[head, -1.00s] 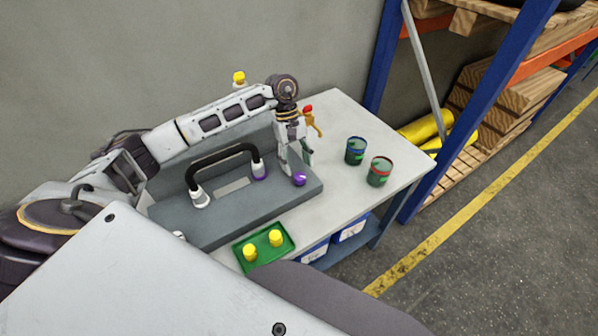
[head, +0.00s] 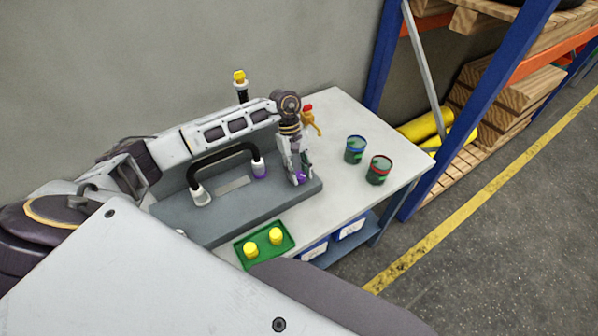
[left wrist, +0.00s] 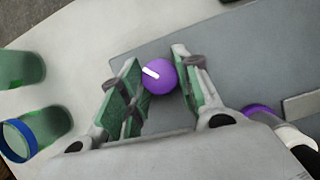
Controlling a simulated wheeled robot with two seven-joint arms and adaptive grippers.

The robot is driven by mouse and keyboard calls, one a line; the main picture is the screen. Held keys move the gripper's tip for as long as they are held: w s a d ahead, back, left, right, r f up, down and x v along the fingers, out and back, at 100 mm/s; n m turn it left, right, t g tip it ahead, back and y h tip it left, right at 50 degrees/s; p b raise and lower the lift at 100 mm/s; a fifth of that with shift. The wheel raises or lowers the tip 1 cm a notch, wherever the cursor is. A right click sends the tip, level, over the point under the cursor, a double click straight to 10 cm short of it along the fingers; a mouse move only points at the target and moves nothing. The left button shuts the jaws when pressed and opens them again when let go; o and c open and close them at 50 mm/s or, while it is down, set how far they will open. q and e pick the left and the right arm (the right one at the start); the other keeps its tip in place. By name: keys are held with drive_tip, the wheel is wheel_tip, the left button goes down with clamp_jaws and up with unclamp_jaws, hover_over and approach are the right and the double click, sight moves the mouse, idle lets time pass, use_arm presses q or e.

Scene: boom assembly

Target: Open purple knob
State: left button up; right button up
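The purple knob (head: 300,177) sits on the right end of the grey block (head: 225,218) on the table. In the left wrist view the round purple knob (left wrist: 160,78) has a white mark on its top. My left gripper (head: 301,178) points down at the knob and partly hides it in the head view. In the left wrist view the green-padded fingers of my left gripper (left wrist: 158,85) are open, one on each side of the knob. A gap shows on the right side; whether the left finger touches cannot be told. My right gripper is not in view.
A black handle (head: 222,152) with a purple collar (head: 259,169) stands on the block. A green tray (head: 263,246) with yellow pieces lies in front. Two cups, one blue-rimmed (head: 355,150), one red-rimmed (head: 379,170), stand right. A red-topped orange item (head: 311,120) is behind.

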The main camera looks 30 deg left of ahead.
use_arm(q)
drive_tip(key=c, duration=0.4)
drive_tip(key=shift+o, duration=0.2)
